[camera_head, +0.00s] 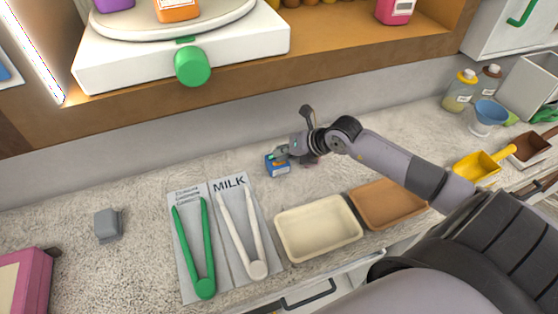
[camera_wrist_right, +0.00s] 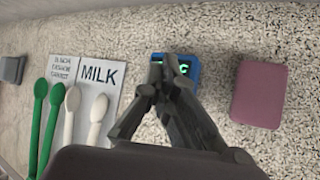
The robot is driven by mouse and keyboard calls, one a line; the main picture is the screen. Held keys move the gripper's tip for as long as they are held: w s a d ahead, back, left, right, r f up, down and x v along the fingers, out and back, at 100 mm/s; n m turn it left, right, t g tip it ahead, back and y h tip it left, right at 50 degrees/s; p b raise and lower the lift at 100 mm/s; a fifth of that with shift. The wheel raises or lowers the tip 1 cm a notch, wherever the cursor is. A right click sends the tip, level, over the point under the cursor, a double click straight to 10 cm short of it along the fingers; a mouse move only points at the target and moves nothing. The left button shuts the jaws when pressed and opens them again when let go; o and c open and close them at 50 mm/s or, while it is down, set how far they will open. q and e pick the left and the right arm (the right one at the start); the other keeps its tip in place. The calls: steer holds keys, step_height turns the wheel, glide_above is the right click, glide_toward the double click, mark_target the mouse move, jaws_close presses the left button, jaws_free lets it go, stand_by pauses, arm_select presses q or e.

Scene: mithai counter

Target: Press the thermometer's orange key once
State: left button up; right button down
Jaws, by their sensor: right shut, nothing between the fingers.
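In the right wrist view the thermometer (camera_wrist_right: 193,69) shows a dark screen with green characters, partly covered by my fingers. I cannot make out its orange key in either view. My right gripper (camera_head: 279,154) is shut and empty, its fingertips right at the thermometer. In the wrist view the fingertips (camera_wrist_right: 171,62) overlap the screen; I cannot tell whether they touch it. My left gripper is not in view.
A cream tray (camera_head: 318,250) and a brown tray (camera_head: 424,207) stand in front. A mauve block (camera_wrist_right: 259,96) lies right of the thermometer. A shelf with a white scale (camera_head: 240,45) overhangs behind.

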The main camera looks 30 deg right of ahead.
steer(key=shift+r+p, duration=0.5)
steer(key=shift+r, duration=0.25)
steer(key=shift+r, duration=0.1)
step_height(320, 180, up, 5)
steer(key=p, duration=0.4)
steer(key=shift+s, duration=0.1)
stand_by(0.6)
